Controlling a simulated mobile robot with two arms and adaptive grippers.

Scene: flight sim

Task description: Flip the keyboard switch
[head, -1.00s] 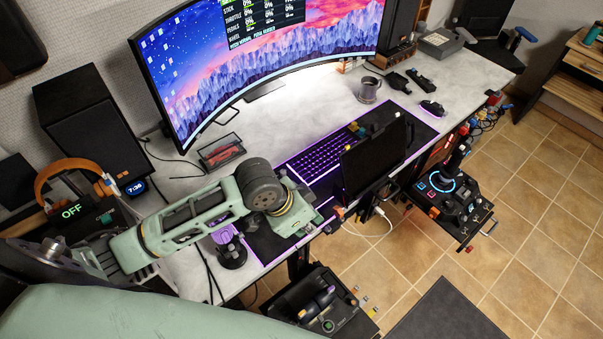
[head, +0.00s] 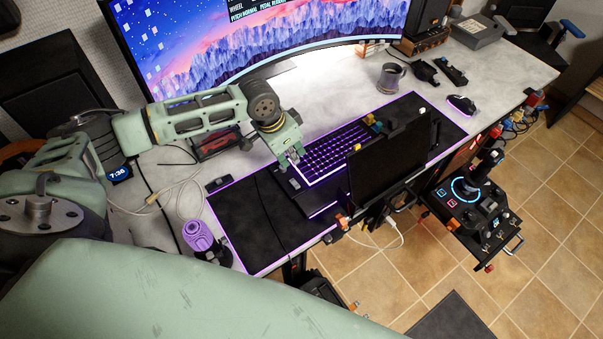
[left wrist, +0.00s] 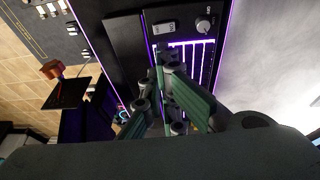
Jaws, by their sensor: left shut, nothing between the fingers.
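The black keyboard (head: 335,152) has purple-lit keys and lies on a purple-edged desk mat. Its left-end panel carries a pale rocker switch (left wrist: 165,27), which also shows as a small grey piece in the head view (head: 294,184). A round knob (left wrist: 204,25) sits beside the switch. My green left gripper (head: 295,157) is shut and empty over the keyboard's left end. In the left wrist view its fingertips (left wrist: 166,57) appear just below the switch in the picture. I cannot tell whether they touch the keyboard. My right gripper is not in view.
A black tilted screen panel (head: 385,160) stands at the desk's front edge, close to the keyboard. A curved monitor (head: 260,45) is behind. A mug (head: 390,78) stands at the back right.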

